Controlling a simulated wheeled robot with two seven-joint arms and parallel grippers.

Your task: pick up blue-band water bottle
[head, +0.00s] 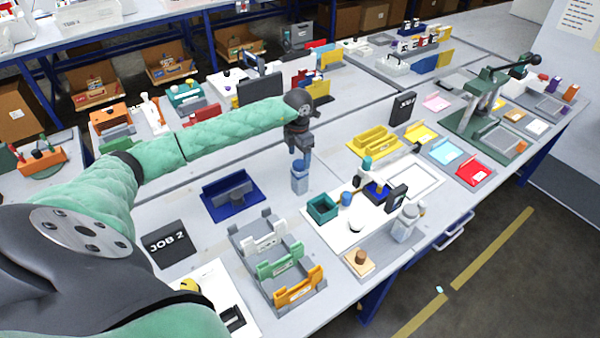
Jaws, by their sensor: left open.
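A translucent bottle with blue on it (300,181) stands upright on the grey table, near the middle of the view. I take it to be the blue-band water bottle. My left gripper (300,160) is directly above it, pointing down, with its fingers open around or just over the bottle's top. I cannot tell whether the fingers touch it. The gripper covers the bottle's upper part. My right gripper is not in view.
A blue tray (222,206) lies left of the bottle, and a teal bin (322,208) stands close on its right. Holders with white, green and orange parts (298,288) are in front. A clear jar (405,223) stands near the table's front edge. A yellow tray (372,143) is behind right.

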